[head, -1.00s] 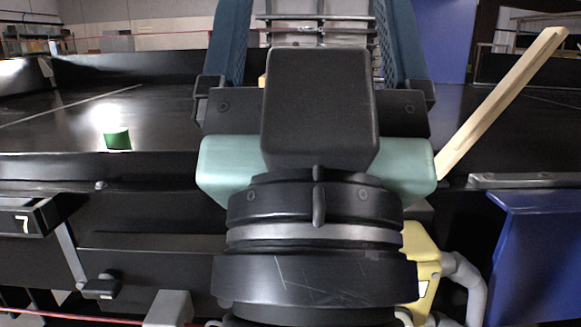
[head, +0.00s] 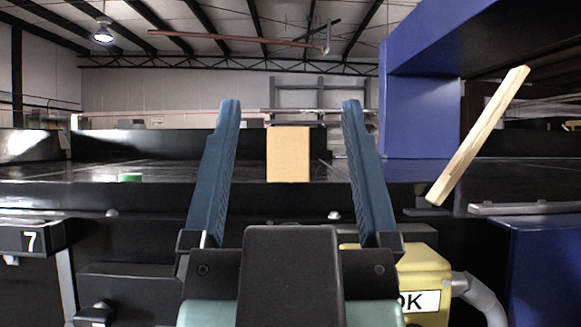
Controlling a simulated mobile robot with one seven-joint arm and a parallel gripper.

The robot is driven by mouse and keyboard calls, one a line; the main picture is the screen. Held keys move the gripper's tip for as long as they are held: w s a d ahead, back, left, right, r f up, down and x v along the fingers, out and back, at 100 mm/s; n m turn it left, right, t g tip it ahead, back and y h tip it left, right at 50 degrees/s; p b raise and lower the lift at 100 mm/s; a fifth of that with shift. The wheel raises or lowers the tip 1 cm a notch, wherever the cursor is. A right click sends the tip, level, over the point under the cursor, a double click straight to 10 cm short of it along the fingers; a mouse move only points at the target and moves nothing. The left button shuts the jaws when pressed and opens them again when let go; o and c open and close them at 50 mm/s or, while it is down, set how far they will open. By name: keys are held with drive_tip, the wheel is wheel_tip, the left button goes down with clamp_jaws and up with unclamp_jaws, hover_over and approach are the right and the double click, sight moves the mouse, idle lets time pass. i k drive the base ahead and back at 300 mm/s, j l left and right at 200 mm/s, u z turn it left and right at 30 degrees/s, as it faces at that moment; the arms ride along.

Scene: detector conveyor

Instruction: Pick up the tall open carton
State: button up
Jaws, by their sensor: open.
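The tall carton (head: 288,154) is a plain tan upright box on the black conveyor, in the middle of the head view. Its top opening cannot be seen from this low angle. My gripper (head: 290,104) is open, with its two blue fingers pointing forward and up, one on each side of the carton in the picture. The carton shows between the fingers with clear gaps on both sides. It seems to stand beyond them, and nothing is held.
A small green object (head: 130,178) lies on the conveyor at left. A wooden stick (head: 480,135) leans up at right, before a blue detector housing (head: 420,110). A yellow box (head: 425,275) is below the conveyor edge at right. The belt around the carton looks clear.

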sight(288, 148)
drive_tip(key=z, duration=1.5)
drive_tip(key=u, duration=1.5)
drive_tip(key=i+j+z, duration=0.15)
drive_tip(key=j+z, duration=0.15)
drive_tip(key=i+j+z, duration=0.1)
drive_tip(key=j+z, duration=0.2)
drive_tip(key=j, duration=0.15)
drive_tip(key=i+j+z, duration=0.1)
drive_tip(key=j+z, duration=0.25)
